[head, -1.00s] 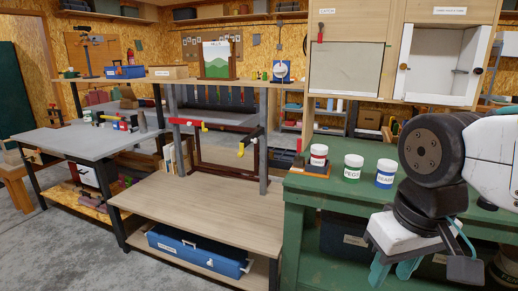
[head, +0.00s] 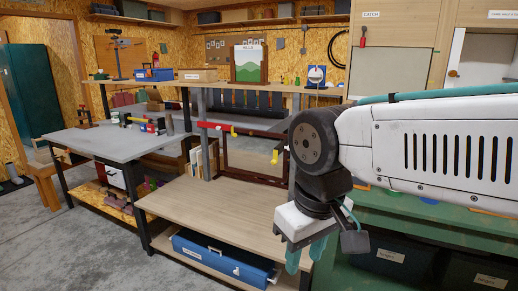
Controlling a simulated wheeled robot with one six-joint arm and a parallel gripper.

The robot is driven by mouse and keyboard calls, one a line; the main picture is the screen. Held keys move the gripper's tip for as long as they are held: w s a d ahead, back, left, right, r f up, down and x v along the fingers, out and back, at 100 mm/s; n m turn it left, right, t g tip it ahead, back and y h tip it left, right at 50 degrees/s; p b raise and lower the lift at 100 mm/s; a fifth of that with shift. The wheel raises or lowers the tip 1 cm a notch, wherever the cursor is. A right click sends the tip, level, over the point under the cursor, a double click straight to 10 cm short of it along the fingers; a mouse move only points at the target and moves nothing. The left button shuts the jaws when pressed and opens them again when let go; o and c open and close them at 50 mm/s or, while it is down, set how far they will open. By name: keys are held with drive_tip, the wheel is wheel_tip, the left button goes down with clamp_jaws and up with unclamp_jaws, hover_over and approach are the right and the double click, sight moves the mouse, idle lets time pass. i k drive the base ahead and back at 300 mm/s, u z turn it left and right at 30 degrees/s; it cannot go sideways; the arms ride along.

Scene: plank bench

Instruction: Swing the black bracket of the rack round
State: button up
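The rack stands at the back of the plank bench (head: 215,198), between grey posts. A red bar with a yellow end (head: 222,128) sticks out at its left. I cannot clearly make out a black bracket; part of the rack's right side is behind my arm. My gripper (head: 305,256) points down in front of the bench's right end, its teal fingers apart with nothing seen between them. It touches no part of the rack that I can see.
A blue toolbox (head: 220,258) lies on the shelf under the bench. A grey table (head: 100,143) stands to the left. A green bench (head: 400,212) lies behind and below my arm. The plank top left of my gripper is clear.

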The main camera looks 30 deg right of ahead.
sight(283, 145)
drive_tip(key=u, duration=0.2)
drive_tip(key=i, duration=0.75)
drive_tip(key=z, duration=0.65)
drive_tip(key=i, duration=0.9)
drive_tip(key=z, duration=0.85)
